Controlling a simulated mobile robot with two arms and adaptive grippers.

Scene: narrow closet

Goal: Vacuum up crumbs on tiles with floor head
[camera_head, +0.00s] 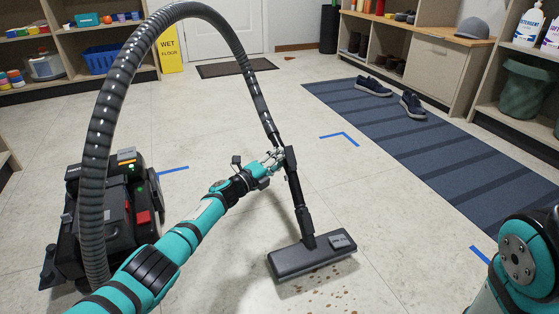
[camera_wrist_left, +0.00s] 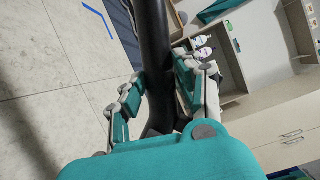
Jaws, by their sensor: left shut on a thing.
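In the head view my left gripper (camera_head: 274,160) is shut on the black vacuum wand (camera_head: 297,190). The left wrist view shows the wand (camera_wrist_left: 155,60) between the fingers of my left gripper (camera_wrist_left: 150,95). The wand leans down to a wide dark floor head (camera_head: 312,257), which rests on the light tiles. Brown crumbs (camera_head: 318,295) lie on the tiles just in front of the floor head. A ribbed grey hose (camera_head: 100,120) arches from the black vacuum body (camera_head: 120,215) at left to the wand's top. Part of my right arm shows at lower right; its gripper is out of view.
A striped blue runner (camera_head: 430,155) lies at right with dark shoes (camera_head: 413,105) on it. Blue tape marks (camera_head: 340,134) are on the tiles. A yellow wet-floor sign (camera_head: 171,48) and a dark doormat (camera_head: 237,67) are at the back. Open tiles surround the floor head.

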